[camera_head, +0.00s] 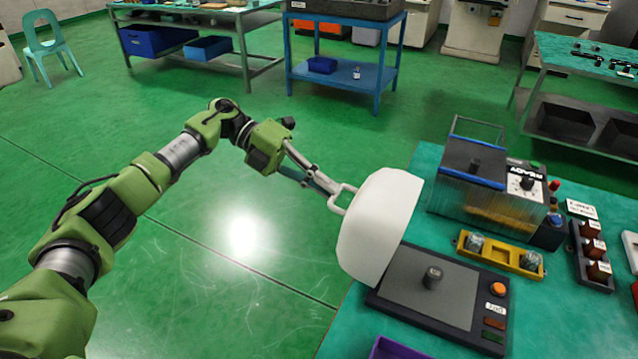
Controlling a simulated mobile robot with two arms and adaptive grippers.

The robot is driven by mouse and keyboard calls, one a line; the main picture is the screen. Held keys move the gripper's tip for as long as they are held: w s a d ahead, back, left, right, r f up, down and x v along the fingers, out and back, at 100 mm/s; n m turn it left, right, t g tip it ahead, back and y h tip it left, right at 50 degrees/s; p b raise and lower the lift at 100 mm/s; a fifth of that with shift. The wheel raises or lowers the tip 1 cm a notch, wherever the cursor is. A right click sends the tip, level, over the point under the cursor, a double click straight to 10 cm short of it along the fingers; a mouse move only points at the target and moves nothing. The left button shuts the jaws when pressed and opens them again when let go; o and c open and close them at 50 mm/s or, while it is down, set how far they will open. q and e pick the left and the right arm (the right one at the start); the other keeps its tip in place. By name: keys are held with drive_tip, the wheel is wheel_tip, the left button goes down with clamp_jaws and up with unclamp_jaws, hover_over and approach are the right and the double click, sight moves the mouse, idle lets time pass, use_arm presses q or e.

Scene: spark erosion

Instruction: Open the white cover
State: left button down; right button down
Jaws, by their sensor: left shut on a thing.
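The white cover (382,225) stands tilted up at the left edge of a dark flat device (415,300). The device's plate, with a small dark cylinder (432,277) on it, shows uncovered to the right of the cover. A light handle (341,196) sticks out from the cover's left side. My left gripper (331,190) reaches in from the left and is shut on this handle. The gripper's fingertips are small in the picture and partly merge with the handle. My right gripper does not show.
Behind the device on the teal table (560,310) stand a grey box with a dial (485,180), a yellow holder (500,254) and a dark rack (590,255). A purple tray (395,349) lies at the front. Green floor is free left of the table.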

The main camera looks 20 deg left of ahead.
use_arm(q)
drive_tip(key=shift+s+d+f, duration=0.3)
drive_tip(key=shift+s+f, duration=0.05)
drive_tip(key=shift+f, duration=0.3)
drive_tip(key=c, duration=2.2)
unclamp_jaws()
drive_tip(key=shift+o, duration=0.2)
drive_tip(key=shift+w+d+r, duration=0.2)
drive_tip(key=shift+w, duration=0.1)
drive_tip(key=shift+a+r, duration=0.1)
drive_tip(key=shift+a, duration=0.05)
drive_tip(key=v, duration=1.1)
drive_tip(key=shift+w+a, duration=0.2)
drive_tip(key=shift+a, duration=0.15)
drive_tip(key=shift+r, duration=0.15)
